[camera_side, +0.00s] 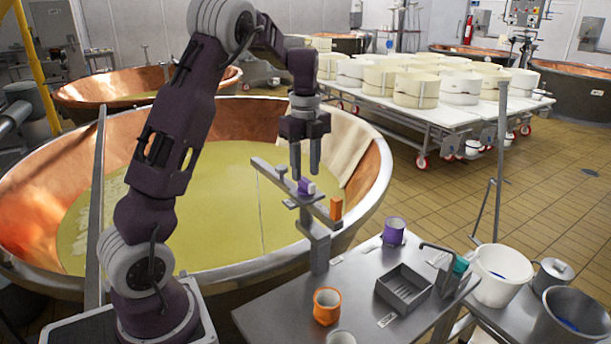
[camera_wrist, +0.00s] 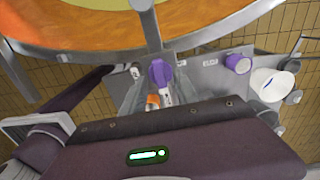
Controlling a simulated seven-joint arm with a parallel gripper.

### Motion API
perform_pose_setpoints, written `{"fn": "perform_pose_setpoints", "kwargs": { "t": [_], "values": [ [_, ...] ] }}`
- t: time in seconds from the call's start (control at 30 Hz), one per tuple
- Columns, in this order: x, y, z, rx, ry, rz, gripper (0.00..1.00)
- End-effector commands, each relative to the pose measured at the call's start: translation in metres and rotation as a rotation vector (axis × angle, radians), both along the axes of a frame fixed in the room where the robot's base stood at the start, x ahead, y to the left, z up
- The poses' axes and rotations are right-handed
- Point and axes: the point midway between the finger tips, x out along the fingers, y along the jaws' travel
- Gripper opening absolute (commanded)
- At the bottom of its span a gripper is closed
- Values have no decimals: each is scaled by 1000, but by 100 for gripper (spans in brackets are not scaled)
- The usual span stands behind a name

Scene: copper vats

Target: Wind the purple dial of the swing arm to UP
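The purple dial (camera_side: 306,186) sits on the grey swing arm (camera_side: 272,174), which reaches over the vat from a post at the table edge. In the wrist view the purple dial (camera_wrist: 158,72) shows near the middle, with small pale labels beside it, too small to read. An orange part (camera_side: 336,208) sits on the swing arm nearer the post. My gripper (camera_side: 305,174) points down just above the purple dial. Its two fingers are apart with a gap between them and nothing held. I cannot tell whether a fingertip touches the dial.
The metal table (camera_side: 270,318) holds an orange cup (camera_side: 327,306), a purple cup (camera_side: 394,231) and a grey tray (camera_side: 404,289). A white bucket (camera_side: 500,275) stands to the right. The copper vat (camera_side: 372,180) holds yellow liquid under the swing arm.

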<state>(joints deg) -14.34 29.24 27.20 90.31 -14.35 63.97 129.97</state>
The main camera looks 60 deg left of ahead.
Motion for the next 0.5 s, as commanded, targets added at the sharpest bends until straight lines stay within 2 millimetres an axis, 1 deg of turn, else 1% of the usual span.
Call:
{"fn": "perform_pose_setpoints", "kwargs": {
  "t": [0.03,0.13,0.23,0.4,0.43,0.5],
  "values": [
    [0,-1,-8,-2,2,0,36],
    [0,-1,-19,-1,1,1,36],
    [0,0,-23,0,-2,1,36],
    [0,0,-23,1,-2,1,36],
    [0,0,-23,1,-2,1,34],
    [0,0,-23,1,-2,1,21]
  ]
}}
